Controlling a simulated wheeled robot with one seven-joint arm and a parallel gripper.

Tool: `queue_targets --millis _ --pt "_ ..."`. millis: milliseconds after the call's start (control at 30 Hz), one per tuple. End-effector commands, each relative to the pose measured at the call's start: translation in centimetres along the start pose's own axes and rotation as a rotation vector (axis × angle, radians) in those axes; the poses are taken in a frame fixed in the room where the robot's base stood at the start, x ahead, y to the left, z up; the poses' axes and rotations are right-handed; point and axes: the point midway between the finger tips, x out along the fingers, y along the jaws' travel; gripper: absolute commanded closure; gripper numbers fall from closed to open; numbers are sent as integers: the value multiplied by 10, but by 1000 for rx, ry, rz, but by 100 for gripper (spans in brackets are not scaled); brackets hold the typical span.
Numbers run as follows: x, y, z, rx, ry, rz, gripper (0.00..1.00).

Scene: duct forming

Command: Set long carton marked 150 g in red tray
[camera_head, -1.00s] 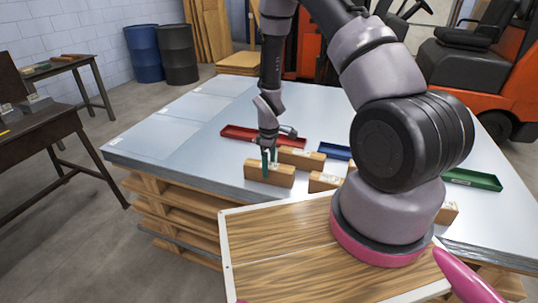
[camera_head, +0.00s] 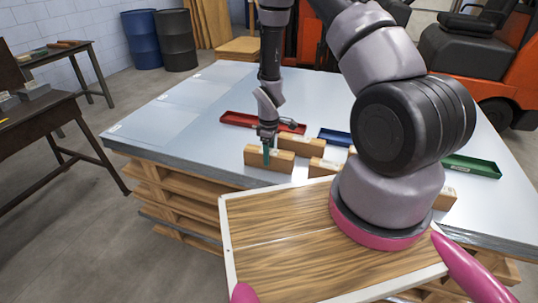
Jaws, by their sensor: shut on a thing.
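Several tan cartons stand on the pale metal table. The front-left carton (camera_head: 283,162) is long and stands on its edge. My gripper (camera_head: 267,157) points down over this carton and is shut on it near its middle. The carton looks to be at table level; I cannot tell if it is lifted. Its mark cannot be read from here. The red tray (camera_head: 240,119) lies behind the cartons, long and shallow, and my gripper hides part of it.
Another carton (camera_head: 302,144) stands close behind the held one, and one more (camera_head: 322,168) stands to its right. A blue tray (camera_head: 335,136) and a green tray (camera_head: 471,166) lie farther right. My arm hides part of the table (camera_head: 190,125), whose left side is clear.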

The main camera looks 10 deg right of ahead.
Motion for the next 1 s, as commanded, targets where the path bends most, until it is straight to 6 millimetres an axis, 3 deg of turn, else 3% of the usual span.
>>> queue_targets --millis 167,800,1000 --pt "-4 0 0 0 1 1 100" --pt "-80 1 -1 0 3 2 100" --pt "-91 0 0 0 1 1 100"
